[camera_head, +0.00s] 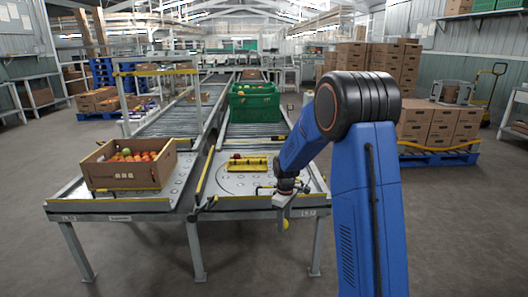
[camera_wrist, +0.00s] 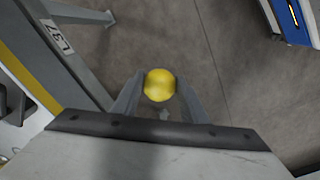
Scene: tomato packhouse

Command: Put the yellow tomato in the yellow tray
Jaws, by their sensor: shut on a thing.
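The yellow tomato (camera_wrist: 159,85) is round and sits between the fingertips of my gripper (camera_wrist: 158,90) in the wrist view, with bare floor below it. In the head view the tomato (camera_head: 285,224) shows small under my gripper (camera_head: 283,212), just off the front right corner of the right conveyor table. My gripper is shut on it. The yellow tray (camera_head: 250,168) lies on the end of the right conveyor, left of and behind my gripper. Red items show at its back edge; its inside is hard to make out.
A cardboard box (camera_head: 130,177) with red tomatoes and a green one stands on the left conveyor end. A green crate (camera_head: 254,103) stands farther back on the right conveyor. The table's metal front edge (camera_head: 262,201) is beside my gripper. Open floor (camera_head: 440,230) lies to the right.

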